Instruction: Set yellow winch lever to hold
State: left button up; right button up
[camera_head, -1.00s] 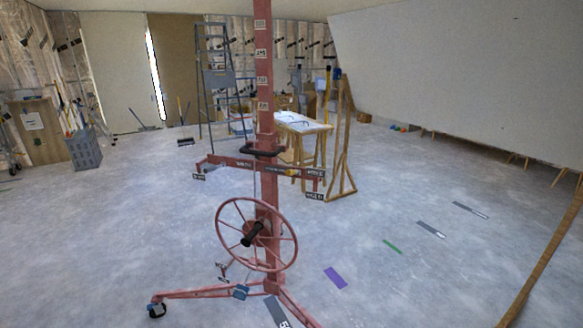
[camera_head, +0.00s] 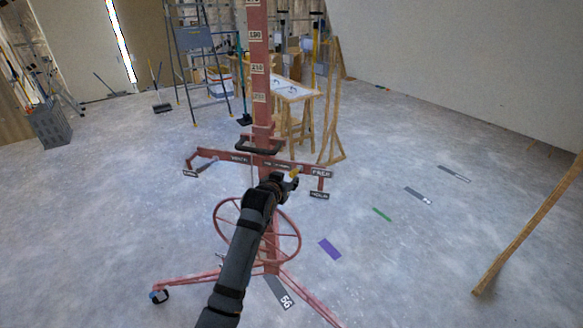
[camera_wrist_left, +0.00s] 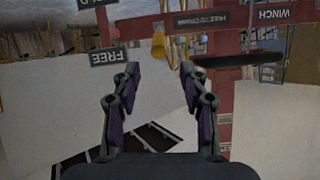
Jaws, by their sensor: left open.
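The yellow winch lever (camera_head: 295,173) shows as a small yellow end on the red lift's crossbar (camera_head: 215,157), just beyond my left gripper (camera_head: 288,184). In the left wrist view, which is turned upside down, the lever's yellow grip (camera_wrist_left: 158,46) is ahead of and between the open fingertips (camera_wrist_left: 160,72), apart from them. The FREE label (camera_head: 321,173) and the HOLD label (camera_head: 319,195) below it are to the lever's right. The FREE label also shows in the wrist view (camera_wrist_left: 108,57). Most of the lever is hidden in the head view. My right gripper is not in view.
The red mast (camera_head: 259,60) rises behind the crossbar, with a dark handle (camera_head: 259,147) across it. A red handwheel (camera_head: 224,237) below is partly covered by my left arm. A wooden worktable (camera_head: 290,92) stands behind. The floor to the right is mostly clear.

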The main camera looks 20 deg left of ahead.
aim_at(294, 172)
pick_arm(q)
jog(key=p+x, duration=0.2)
jog(key=x, duration=0.7)
jog(key=shift+w+f, duration=0.35)
jog(key=shift+w, duration=0.3)
grip_shut()
